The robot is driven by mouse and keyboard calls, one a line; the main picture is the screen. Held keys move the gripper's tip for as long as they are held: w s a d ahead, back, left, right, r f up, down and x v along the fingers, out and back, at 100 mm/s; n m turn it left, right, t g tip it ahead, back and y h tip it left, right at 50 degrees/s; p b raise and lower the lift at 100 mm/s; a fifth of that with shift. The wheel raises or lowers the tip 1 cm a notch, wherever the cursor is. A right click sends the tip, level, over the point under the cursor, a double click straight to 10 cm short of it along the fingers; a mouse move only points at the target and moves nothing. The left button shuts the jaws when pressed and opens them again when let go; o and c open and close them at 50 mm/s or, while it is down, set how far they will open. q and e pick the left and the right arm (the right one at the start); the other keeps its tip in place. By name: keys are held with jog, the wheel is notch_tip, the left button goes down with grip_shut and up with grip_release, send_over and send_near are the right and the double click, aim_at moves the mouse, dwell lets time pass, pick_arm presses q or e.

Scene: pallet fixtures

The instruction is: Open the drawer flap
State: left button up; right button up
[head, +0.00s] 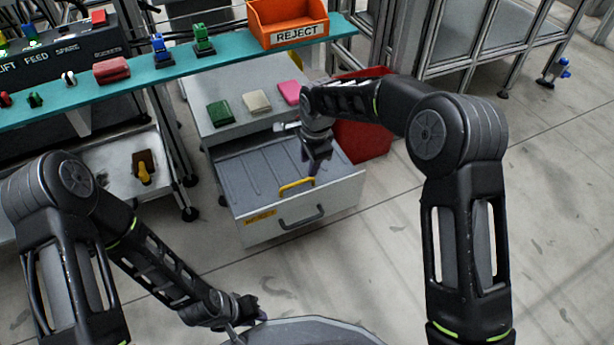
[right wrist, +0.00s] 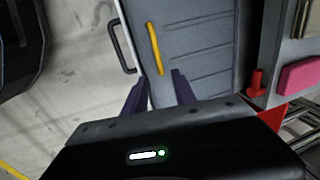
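The drawer (head: 345,195) is pulled out of a grey cabinet. Inside it lies a grey ribbed flap (head: 245,170), which looks flat, with a yellow handle (head: 296,185) near the drawer's front. The flap's ribs also show in the right wrist view (right wrist: 200,50), with the yellow handle (right wrist: 154,48) beyond my fingertips. My right gripper (head: 316,170) points down over the drawer beside the yellow handle.
A dark pull handle (head: 302,217) sticks out from the drawer front. Green (head: 219,112), beige (head: 256,101) and pink (head: 289,92) blocks lie on the cabinet top. A red bin (head: 362,140) stands right of it. A teal shelf (head: 180,72) runs behind.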

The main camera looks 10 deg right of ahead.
aim_at(306, 180)
jog(key=f+b, duration=0.1)
jog(key=f, duration=0.1)
jog(key=w+f+b, duration=0.1)
jog(key=f, duration=0.1)
jog(key=f+b, duration=0.1)
jog(key=f, duration=0.2)
jog(key=shift+w+a, duration=0.15)
jog(key=shift+a, duration=0.05)
grip_shut()
dwell(1.2)
